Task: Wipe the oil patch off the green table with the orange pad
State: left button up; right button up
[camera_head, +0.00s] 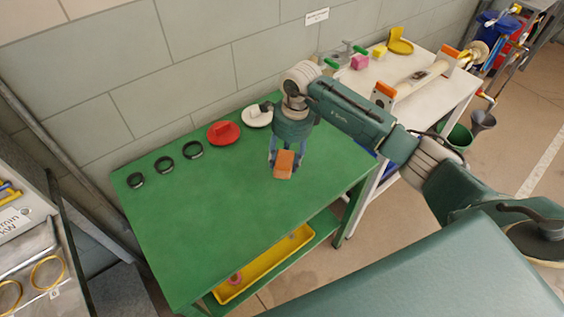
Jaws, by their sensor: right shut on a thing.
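The green table (200,230) fills the middle of the head view. My right gripper (284,160) points down over the right part of its top, shut on the orange pad (284,166). The pad is at or just above the tabletop; I cannot tell if it touches. I see no clear oil patch on the visible green surface; the area under the pad and gripper is hidden. My left gripper is not in view.
Several black rings (164,164), a red disc (223,132) and a white disc (257,116) lie along the table's back edge. A yellow tray (262,264) sits on the lower shelf. A white table (428,97) with parts stands at right. The front tabletop is clear.

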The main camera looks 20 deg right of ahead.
jog(key=shift+w+d+r+p, duration=0.15)
jog(key=shift+r+p, duration=0.4)
jog(key=shift+r, duration=0.95)
